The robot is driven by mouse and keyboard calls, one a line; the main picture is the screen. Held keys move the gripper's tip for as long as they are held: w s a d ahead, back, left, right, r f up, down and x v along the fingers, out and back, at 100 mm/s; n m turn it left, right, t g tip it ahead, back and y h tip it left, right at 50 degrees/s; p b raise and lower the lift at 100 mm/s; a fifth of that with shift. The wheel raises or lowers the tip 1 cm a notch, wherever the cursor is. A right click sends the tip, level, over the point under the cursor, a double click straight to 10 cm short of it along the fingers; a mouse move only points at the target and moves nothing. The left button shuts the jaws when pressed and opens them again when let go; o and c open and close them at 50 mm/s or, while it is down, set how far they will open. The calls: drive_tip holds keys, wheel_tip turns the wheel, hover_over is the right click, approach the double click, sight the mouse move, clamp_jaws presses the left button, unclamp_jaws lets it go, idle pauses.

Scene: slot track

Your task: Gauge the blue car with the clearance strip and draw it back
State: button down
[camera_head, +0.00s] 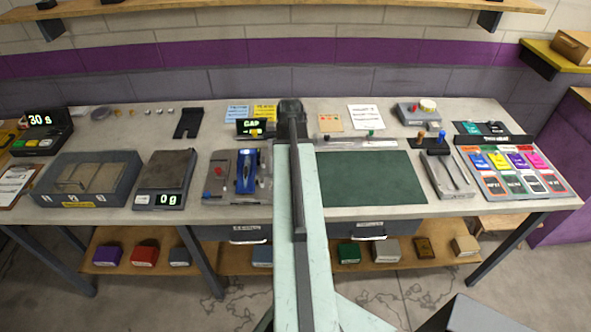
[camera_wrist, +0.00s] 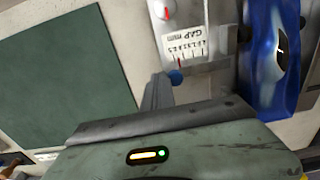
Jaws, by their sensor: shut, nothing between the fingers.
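The blue car (camera_head: 248,180) stands on a grey metal fixture (camera_head: 222,193) left of my arm in the head view. In the wrist view the car (camera_wrist: 272,60) is at the upper right. Beyond the knob is a white GAP mm scale (camera_wrist: 183,42) with a red pointer. I cannot clearly make out the clearance strip. My arm hides the fingers and the fixture's right side in the head view.
A GAP readout (camera_head: 250,128) stands behind the fixture. A scale (camera_head: 165,180) and a compartment tray (camera_head: 88,180) are to the left. A bare green mat (camera_head: 370,178) lies to the right, with a rail (camera_head: 357,142) bearing knobs behind it.

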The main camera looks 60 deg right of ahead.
drive_tip(key=shift+w+a, duration=0.3)
drive_tip(key=shift+w, duration=0.1)
idle(0.9)
drive_tip(key=shift+s+d, duration=0.1)
drive_tip(key=shift+s, duration=0.05)
drive_tip(key=shift+s+d, duration=0.15)
drive_tip(key=shift+s, duration=0.05)
drive_tip(key=shift+r, duration=0.1)
wheel_tip(320, 180, up, 8)
drive_tip(key=p, duration=0.8)
drive_tip(key=shift+w, duration=0.1)
idle(1.0)
